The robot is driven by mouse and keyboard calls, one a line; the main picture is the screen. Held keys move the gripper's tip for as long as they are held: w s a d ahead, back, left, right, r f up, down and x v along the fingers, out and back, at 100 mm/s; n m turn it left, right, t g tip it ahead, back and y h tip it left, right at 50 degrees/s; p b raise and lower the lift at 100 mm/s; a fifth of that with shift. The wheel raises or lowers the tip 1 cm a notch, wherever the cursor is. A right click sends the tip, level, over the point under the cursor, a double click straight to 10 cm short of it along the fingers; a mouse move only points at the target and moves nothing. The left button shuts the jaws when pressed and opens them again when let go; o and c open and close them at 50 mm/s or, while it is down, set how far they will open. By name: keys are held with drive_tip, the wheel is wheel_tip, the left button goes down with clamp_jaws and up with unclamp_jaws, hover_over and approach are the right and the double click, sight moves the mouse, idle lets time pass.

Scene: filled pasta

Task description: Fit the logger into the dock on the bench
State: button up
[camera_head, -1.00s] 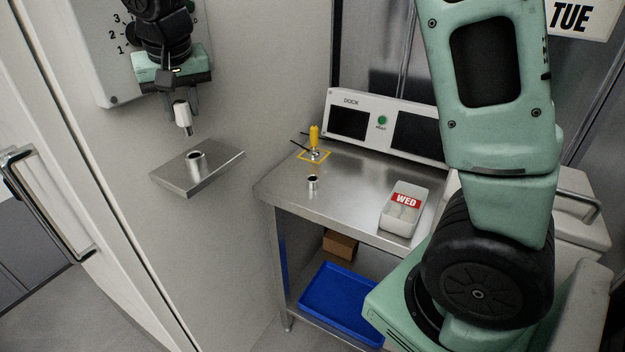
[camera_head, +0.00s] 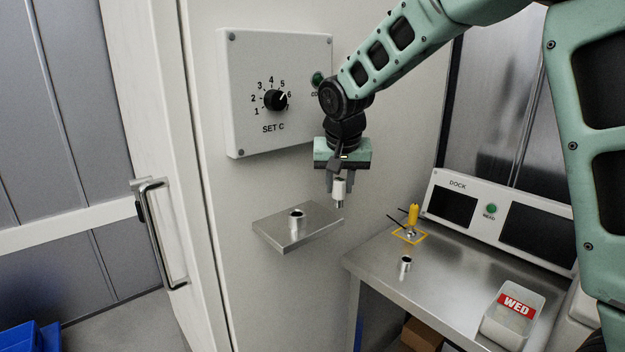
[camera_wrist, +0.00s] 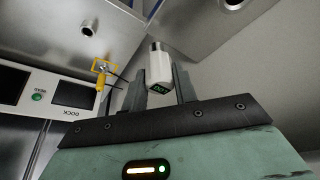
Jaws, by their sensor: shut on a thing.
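My gripper (camera_head: 337,184) is shut on the logger (camera_head: 340,190), a white cylinder with a metal lower end. It hangs upright in the air near the right edge of the wall shelf. In the wrist view the logger (camera_wrist: 158,69) sits between the fingers and shows a small green-lit display. The dock panel (camera_head: 458,184), white, marked DOCK, with dark screens and a green button, stands at the back of the bench (camera_head: 385,282). A small metal socket (camera_head: 405,263) stands on the bench, apart from the logger.
The wall shelf (camera_head: 270,236) bears a similar metal socket (camera_head: 297,221). A yellow-handled tool (camera_head: 413,214) stands at a yellow square on the bench. A container marked WED (camera_head: 514,308) is at the front right. The dial box (camera_head: 280,90) is on the wall behind my arm.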

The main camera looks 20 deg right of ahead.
drive_tip(key=s+d+f+m+b, duration=0.2)
drive_tip(key=d+f, duration=0.3)
drive_tip(key=d, duration=0.4)
drive_tip(key=s+d+f+m+h+b, duration=0.1)
drive_tip(key=s+d+f+m+b, duration=0.1)
drive_tip(key=d+f, duration=0.3)
drive_tip(key=d, duration=0.4)
drive_tip(key=shift+s+d+g, duration=0.2)
drive_tip(key=shift+s+g, duration=0.15)
drive_tip(key=shift+g, duration=0.05)
drive_tip(key=shift+f+b, duration=2.15)
drive_tip(key=shift+f, duration=0.7)
drive_tip(key=shift+f+b, duration=1.05)
drive_tip(key=shift+f, duration=0.8)
drive_tip(key=o, duration=1.1)
drive_tip(key=shift+f, duration=0.1)
drive_tip(key=shift+o, duration=1.1)
drive_tip(key=shift+r, duration=0.2)
